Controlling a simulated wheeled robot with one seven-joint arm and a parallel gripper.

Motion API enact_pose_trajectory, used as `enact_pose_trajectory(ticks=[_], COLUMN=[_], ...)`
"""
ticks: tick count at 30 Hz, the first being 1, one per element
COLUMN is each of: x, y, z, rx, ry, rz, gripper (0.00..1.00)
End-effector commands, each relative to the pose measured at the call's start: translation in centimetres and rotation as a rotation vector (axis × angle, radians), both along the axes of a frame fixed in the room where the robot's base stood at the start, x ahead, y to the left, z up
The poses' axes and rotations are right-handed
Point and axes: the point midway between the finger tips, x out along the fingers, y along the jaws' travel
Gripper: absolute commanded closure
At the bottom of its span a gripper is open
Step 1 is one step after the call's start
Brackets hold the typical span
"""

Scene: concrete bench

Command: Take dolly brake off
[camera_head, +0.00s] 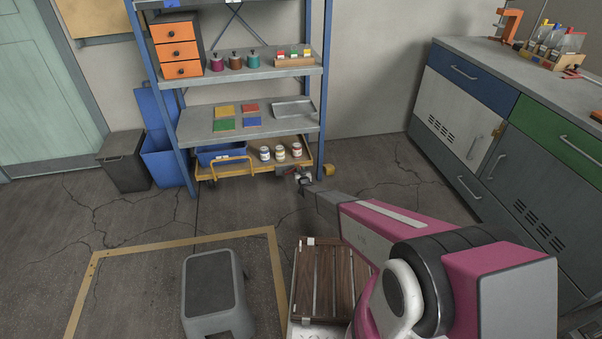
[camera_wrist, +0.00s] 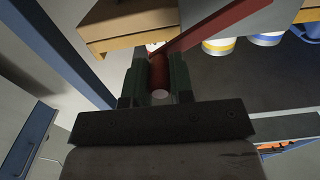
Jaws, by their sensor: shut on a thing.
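The dolly (camera_head: 237,172) is a low yellow-orange platform under the blue shelf rack. It carries a blue bin (camera_head: 221,152) and several small jars (camera_head: 281,154). The brake lever is a red bar (camera_wrist: 207,27) with a dark red round grip (camera_wrist: 159,76), seen in the wrist view. My gripper (camera_head: 301,178) is at the dolly's front right corner. In the wrist view my gripper (camera_wrist: 158,68) is shut on the red grip, with one finger on each side. The lever's far end and pivot are not clear.
Blue rack posts (camera_head: 325,85) stand close to my gripper. A yellow block (camera_head: 328,170) lies just right of it. A grey step stool (camera_head: 213,290) and a slatted wooden crate (camera_head: 325,280) stand in front. Cabinets (camera_head: 480,130) line the right. The floor before the dolly is clear.

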Motion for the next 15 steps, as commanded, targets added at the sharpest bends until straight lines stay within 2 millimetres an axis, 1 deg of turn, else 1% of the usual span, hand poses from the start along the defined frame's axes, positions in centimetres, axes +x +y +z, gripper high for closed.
enact_pose_trajectory(ticks=[8, 15], x=[-0.5, -0.9], y=[1.2, 2.8], z=[2.1, 3.6], rx=[-0.226, -0.445], ry=[-0.066, -0.129], rz=[0.000, 0.001], gripper=[1.00, 1.00])
